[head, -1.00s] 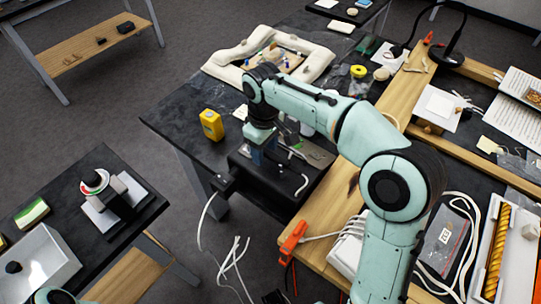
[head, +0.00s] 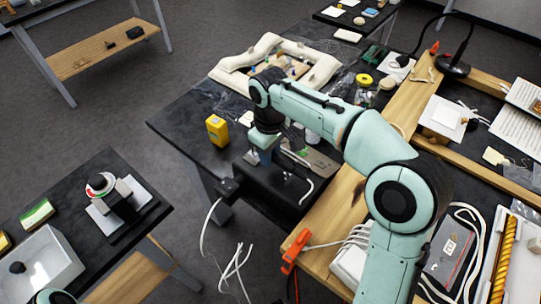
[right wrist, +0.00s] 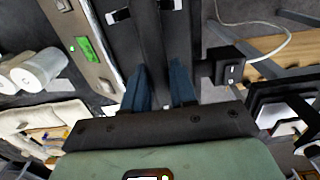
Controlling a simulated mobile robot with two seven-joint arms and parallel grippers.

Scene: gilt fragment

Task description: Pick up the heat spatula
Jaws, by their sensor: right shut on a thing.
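My right gripper (head: 262,156) is over the black box-shaped unit (head: 280,188) on the dark table, pointing down. In the right wrist view its blue fingers (right wrist: 160,88) are close together around a dark, narrow thing (right wrist: 160,70), which I take to be the heat spatula. Its outline is hard to tell against the dark unit behind it, and in the head view the gripper and arm hide it. I cannot tell whether it is clear of the unit. My left gripper is out of view.
A yellow container (head: 217,130) stands left of the gripper. A white padded frame (head: 220,72) lies behind it. A small black block (head: 228,187) with a white cable is at the unit's left end. A wooden-edged bench (head: 335,210) is on the right, with an orange clamp (head: 294,250).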

